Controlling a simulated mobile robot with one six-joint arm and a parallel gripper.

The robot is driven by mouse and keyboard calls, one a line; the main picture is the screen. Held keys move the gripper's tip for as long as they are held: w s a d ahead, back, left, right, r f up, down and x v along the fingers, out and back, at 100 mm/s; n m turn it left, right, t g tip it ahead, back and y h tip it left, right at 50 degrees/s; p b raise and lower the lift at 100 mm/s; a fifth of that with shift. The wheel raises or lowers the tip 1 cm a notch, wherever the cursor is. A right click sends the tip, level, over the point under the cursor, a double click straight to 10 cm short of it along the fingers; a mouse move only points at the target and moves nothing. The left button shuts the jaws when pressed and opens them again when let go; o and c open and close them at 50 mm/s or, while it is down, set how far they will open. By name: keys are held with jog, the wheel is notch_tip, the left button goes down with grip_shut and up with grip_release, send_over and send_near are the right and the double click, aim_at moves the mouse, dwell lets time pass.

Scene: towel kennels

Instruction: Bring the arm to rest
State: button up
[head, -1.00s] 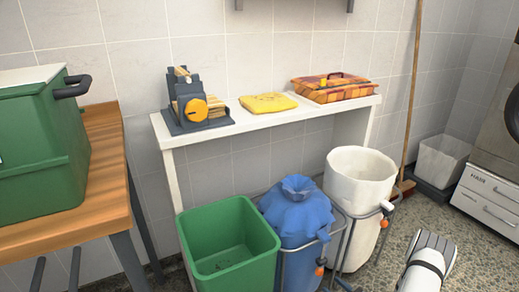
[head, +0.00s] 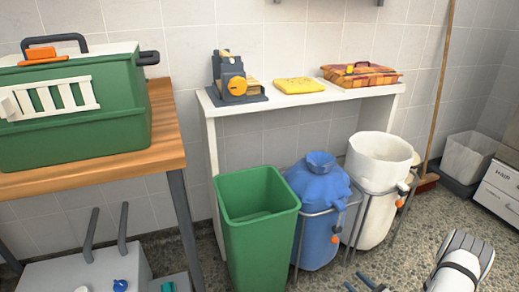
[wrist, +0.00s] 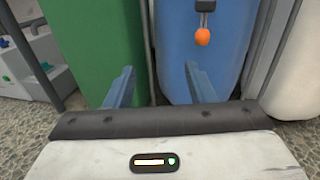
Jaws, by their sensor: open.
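My gripper (wrist: 160,86) is open, with its two blue-grey fingers spread apart and nothing between them in the wrist view. It faces the green bin (wrist: 92,50) on the left and the blue bag (wrist: 220,50) on the right. The gap between the fingers lies over the boundary of these two. In the head view part of my gripper (head: 368,284) shows at the bottom edge, low in front of the bins. My white arm link (head: 462,265) is at the bottom right. The rest of the arm is out of frame.
The green bin (head: 257,225), blue bag (head: 320,215) and white bag (head: 380,160) stand in a row before a white shelf (head: 300,99). A green carrier (head: 75,135) sits on a wooden table (head: 160,150) at left. Bare floor (head: 410,250) shows at right.

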jog(key=s+a+r+n+g+y+p, duration=0.1)
jog(key=a+r+n+g+p, duration=0.35)
jog(key=r, duration=0.75)
jog(key=s+a+r+n+g+y+p, duration=0.1)
jog(key=a+r+n+g+p, duration=0.4)
jog(key=r, duration=0.7)
jog(key=s+a+r+n+g+y+p, duration=0.1)
jog(key=a+r+n+g+p, duration=0.4)
jog(key=r, duration=0.7)
jog(key=s+a+r+n+h+p, duration=0.1)
jog(key=s+r+n+h+p, duration=0.3)
jog(key=r, duration=0.7)
jog(key=s+a+r+n+t+h+p, duration=0.1)
jog(key=s+r+n+h+p, duration=0.3)
jog(key=r, duration=0.7)
jog(key=s+a+r+n+t+h+p, duration=0.1)
jog(key=s+r+n+h+p, duration=0.3)
jog(key=s+r, duration=0.5)
notch_tip(320, 180, up, 2)
jog(key=a+n+p, duration=0.1)
jog(key=n+p, duration=0.1)
jog(key=p, duration=0.1)
jog(key=shift+s+a+r+n+h, duration=0.15)
jog(key=shift+s+n+h, duration=0.05)
jog(key=shift+n+h, duration=0.15)
